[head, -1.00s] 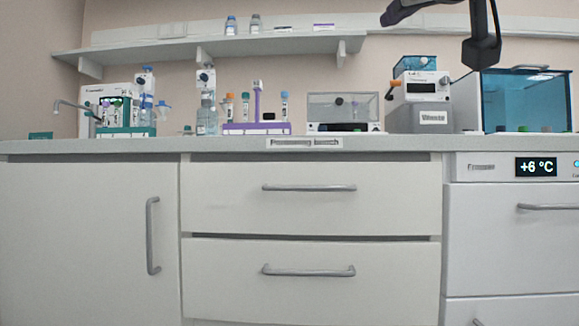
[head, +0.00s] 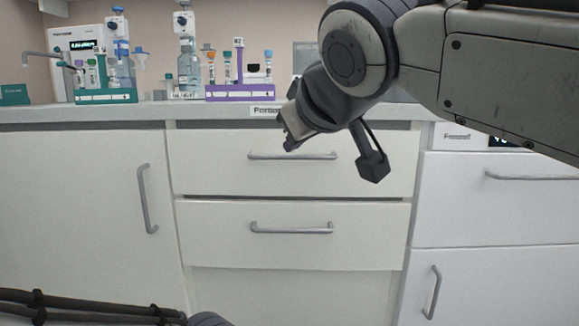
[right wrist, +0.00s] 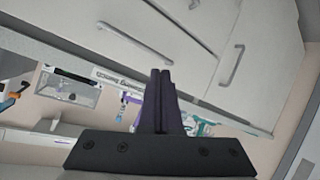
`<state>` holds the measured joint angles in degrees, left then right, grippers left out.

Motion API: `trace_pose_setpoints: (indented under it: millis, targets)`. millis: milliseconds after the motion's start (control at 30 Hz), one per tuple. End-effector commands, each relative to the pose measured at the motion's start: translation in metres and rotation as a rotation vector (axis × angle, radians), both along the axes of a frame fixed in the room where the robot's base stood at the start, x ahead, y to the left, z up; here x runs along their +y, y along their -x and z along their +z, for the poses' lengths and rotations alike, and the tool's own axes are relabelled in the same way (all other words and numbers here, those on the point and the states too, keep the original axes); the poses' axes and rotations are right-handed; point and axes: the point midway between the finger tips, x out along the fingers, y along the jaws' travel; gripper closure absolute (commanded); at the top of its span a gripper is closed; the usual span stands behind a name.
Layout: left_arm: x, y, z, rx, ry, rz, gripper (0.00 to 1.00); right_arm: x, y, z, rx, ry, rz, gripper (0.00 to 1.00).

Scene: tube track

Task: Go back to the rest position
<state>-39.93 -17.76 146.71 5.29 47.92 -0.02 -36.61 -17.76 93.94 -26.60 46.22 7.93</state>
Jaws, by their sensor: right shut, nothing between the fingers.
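My right arm comes in from the upper right of the head view and crosses in front of the bench. Its gripper (head: 283,130) points left and is apart from the drawer fronts. In the right wrist view the gripper's two dark fingers (right wrist: 161,73) are together with nothing between them. Only a dark piece of my left arm shows at the lower left of the head view. My left gripper is out of view.
The bench top (head: 150,111) carries a teal tube rack (head: 105,97), a purple tube rack (head: 240,93) and a bottle (head: 189,72). Below are drawers (head: 290,175), a cupboard door (head: 80,220) and a white appliance (head: 500,210). Space before the lower drawers is clear.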

Motion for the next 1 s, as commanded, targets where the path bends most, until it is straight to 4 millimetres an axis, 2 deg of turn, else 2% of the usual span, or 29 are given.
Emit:
trace_pose_setpoints:
  millis: [33, 167, 200, 300, 400, 533, 633, 700, 867, 1000]
  targets:
    - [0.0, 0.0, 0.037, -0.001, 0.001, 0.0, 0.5, 0.006, 0.007, -0.011, 0.106, 0.031, 0.019, 1.0]
    - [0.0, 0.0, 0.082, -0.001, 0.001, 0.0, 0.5, 0.01, 0.043, -0.082, 0.381, 0.097, 0.059, 1.0]
    - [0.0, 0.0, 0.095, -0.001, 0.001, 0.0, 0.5, 0.007, 0.058, -0.102, 0.462, 0.114, 0.066, 1.0]
    - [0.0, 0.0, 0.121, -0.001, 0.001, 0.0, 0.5, -0.002, 0.098, -0.141, 0.643, 0.147, 0.074, 1.0]
    - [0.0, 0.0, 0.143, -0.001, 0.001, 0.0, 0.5, -0.015, 0.138, -0.169, 0.794, 0.173, 0.071, 1.0]
    - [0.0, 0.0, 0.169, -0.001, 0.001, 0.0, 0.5, -0.034, 0.187, -0.19, 0.962, 0.198, 0.058, 1.0]
    - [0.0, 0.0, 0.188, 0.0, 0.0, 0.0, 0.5, -0.044, 0.228, -0.198, 1.075, 0.212, 0.041, 1.0]
    - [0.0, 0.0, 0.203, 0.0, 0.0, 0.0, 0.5, -0.039, 0.221, -0.178, 1.053, 0.205, 0.046, 1.0]
    - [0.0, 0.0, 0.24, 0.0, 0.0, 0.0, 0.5, -0.039, 0.221, -0.14, 1.052, 0.205, 0.046, 1.0]
    - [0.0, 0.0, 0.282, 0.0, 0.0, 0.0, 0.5, -0.039, 0.22, -0.098, 1.051, 0.205, 0.045, 1.0]
